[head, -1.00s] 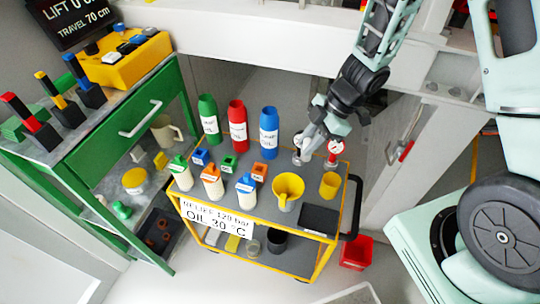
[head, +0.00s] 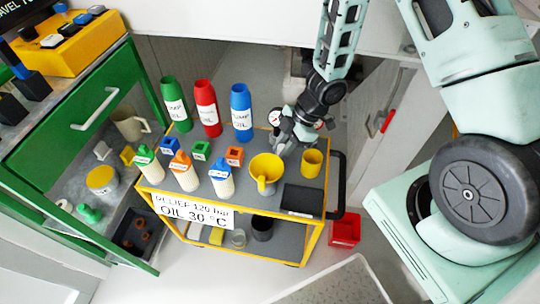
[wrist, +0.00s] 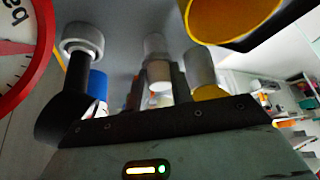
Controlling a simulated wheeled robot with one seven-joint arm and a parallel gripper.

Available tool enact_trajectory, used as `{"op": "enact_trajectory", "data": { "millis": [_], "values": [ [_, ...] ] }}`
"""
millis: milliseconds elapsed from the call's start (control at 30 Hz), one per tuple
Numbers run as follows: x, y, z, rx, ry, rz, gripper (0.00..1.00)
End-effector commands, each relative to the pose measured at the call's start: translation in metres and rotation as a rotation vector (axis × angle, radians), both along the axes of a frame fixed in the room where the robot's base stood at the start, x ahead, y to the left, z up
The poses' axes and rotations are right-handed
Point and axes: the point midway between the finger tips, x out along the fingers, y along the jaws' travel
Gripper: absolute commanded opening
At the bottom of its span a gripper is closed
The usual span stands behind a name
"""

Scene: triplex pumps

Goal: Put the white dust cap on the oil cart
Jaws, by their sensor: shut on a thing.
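My gripper (head: 281,150) is over the back right part of the grey-topped oil cart (head: 240,187), just behind the yellow funnel. In the wrist view its dark fingers close on a small pale piece (wrist: 158,72), which appears to be the white dust cap. The cap is hard to make out in the head view, where the gripper covers it. I cannot tell whether it touches the cart top. The cart has a yellow frame and a sign on its front.
Green, red and blue bottles (head: 241,112) stand left of my gripper, with smaller bottles and coloured blocks in front. The yellow funnel (head: 266,170), a yellow cup (head: 312,162) and a black tray (head: 303,200) are close by. A red-rimmed gauge (wrist: 20,50) is beside the gripper.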

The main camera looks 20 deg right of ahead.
Motion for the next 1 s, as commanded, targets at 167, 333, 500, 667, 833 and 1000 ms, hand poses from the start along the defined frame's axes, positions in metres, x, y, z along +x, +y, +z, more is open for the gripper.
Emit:
{"op": "enact_trajectory", "data": {
  "millis": [167, 333, 500, 667, 833, 1000],
  "values": [
    [0.001, 0.031, 0.000, 0.002, -0.002, 0.007, 0.00],
    [0.001, 0.037, -0.012, 0.000, 0.001, 0.000, 0.00],
    [0.001, 0.037, -0.011, 0.001, -0.001, 0.001, 0.00],
    [0.001, 0.037, -0.013, 0.001, 0.000, 0.001, 0.00],
    [0.001, 0.037, -0.013, 0.000, 0.000, 0.002, 0.45],
    [0.001, 0.036, -0.013, 0.000, 0.000, 0.002, 0.45]
  ]
}}
